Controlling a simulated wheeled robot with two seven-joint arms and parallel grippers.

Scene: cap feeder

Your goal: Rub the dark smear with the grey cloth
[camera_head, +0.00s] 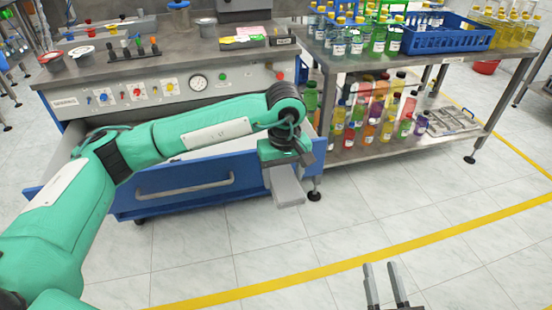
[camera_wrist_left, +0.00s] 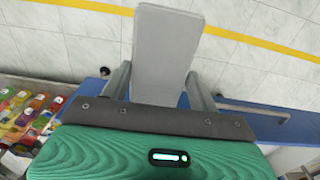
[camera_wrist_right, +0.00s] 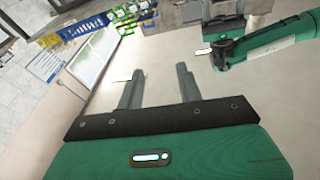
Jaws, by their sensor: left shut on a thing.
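My left gripper (camera_head: 287,172) is shut on the grey cloth (camera_head: 289,191), a flat, pale grey slab. It hangs below the jaws, in front of the right end of the blue drawer. In the left wrist view the cloth (camera_wrist_left: 166,50) sticks out beyond the two fingers of my left gripper (camera_wrist_left: 162,88), above the floor. My right gripper (camera_head: 387,286) is low at the bottom edge over the floor, its fingers apart and empty. The right wrist view shows it too (camera_wrist_right: 158,88). I cannot make out a dark smear in any view.
The blue-fronted drawer (camera_head: 225,198) stands pulled out below the control panel (camera_head: 180,90). A rack table (camera_head: 330,62) at right carries bottles and a blue crate (camera_head: 447,38); more bottles (camera_head: 378,118) stand on its lower shelf. The floor (camera_head: 430,210) in front is clear, with yellow lines.

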